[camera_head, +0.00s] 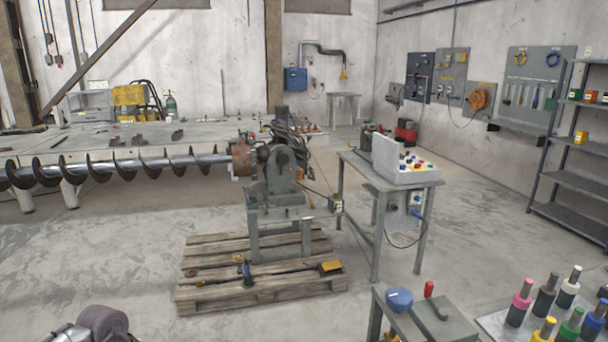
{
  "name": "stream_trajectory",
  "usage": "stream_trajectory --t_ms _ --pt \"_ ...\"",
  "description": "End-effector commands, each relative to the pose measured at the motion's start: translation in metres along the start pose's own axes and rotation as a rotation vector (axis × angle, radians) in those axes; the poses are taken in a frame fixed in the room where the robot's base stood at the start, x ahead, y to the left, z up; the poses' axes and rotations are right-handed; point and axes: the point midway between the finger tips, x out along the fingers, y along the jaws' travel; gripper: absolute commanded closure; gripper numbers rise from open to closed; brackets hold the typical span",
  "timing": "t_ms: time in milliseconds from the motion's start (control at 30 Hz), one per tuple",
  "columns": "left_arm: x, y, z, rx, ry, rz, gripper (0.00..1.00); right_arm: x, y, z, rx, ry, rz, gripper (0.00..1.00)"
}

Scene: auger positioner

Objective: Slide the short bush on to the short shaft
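I cannot pick out the short bush or the short shaft with certainty. Part of my own arm shows at the bottom left edge, but neither gripper can be made out.
A long auger (125,168) runs from the left into a grey machine (279,178) on a wooden pallet (200,295). A control table (365,168) stands right of it. A small bench with a blue dome (399,299) and red cylinder (429,289) is in front.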

Motion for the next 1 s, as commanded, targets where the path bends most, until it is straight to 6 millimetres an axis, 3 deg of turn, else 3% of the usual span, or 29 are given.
stream_trajectory --t_ms 1000 --pt "0.0 -0.0001 -0.0047 0.0 0.002 -0.001 0.83 -0.0059 0.0001 -0.0005 -0.001 0.001 0.0 0.6"
